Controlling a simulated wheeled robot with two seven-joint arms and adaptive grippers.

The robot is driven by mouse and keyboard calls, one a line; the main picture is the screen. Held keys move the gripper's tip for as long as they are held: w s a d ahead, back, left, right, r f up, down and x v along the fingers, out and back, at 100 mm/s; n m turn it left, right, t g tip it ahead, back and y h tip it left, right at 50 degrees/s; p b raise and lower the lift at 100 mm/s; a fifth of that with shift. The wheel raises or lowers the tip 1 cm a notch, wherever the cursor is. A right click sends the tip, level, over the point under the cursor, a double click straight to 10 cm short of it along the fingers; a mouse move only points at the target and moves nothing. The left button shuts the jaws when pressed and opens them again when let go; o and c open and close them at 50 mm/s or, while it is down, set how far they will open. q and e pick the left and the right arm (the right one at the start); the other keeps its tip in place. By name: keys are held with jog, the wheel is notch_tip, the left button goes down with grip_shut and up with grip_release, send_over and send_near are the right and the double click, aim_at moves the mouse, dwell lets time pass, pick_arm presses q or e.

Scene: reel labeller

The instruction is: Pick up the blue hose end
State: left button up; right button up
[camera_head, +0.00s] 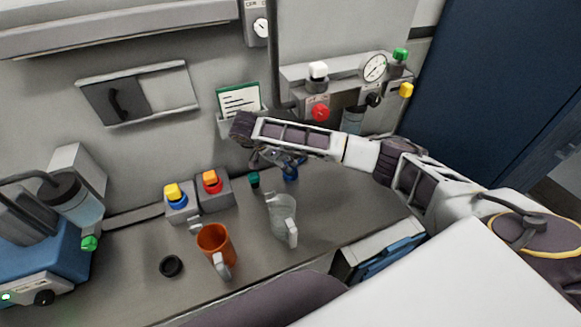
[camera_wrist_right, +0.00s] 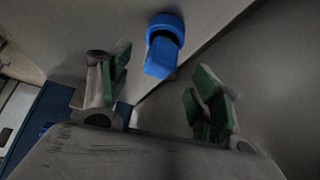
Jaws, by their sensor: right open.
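The blue hose end (camera_wrist_right: 165,45) shows in the right wrist view, above and between the two green-padded fingers of my right gripper (camera_wrist_right: 158,88). It has a round collar and a blockier end pointing towards the gripper. The fingers are apart, with nothing held between them. In the head view a small blue piece (camera_head: 291,173), which looks like the hose end, shows just under my right arm. My right gripper (camera_head: 271,172) is beside it near the back wall, partly hidden by the arm. My left gripper is out of both views.
A glass jug (camera_head: 281,218) and an orange mug (camera_head: 213,243) stand on the bench in front of the right gripper. Two button boxes (camera_head: 212,184) are to its left. Valves and a gauge (camera_head: 374,67) are on the wall behind. A blue machine (camera_head: 45,265) stands at the left.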

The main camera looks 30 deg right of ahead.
jog(key=shift+d, duration=0.2)
jog(key=shift+f, duration=0.1)
jog(key=shift+p+x, duration=0.45)
jog(key=shift+x, duration=2)
jog(key=c, duration=1.3)
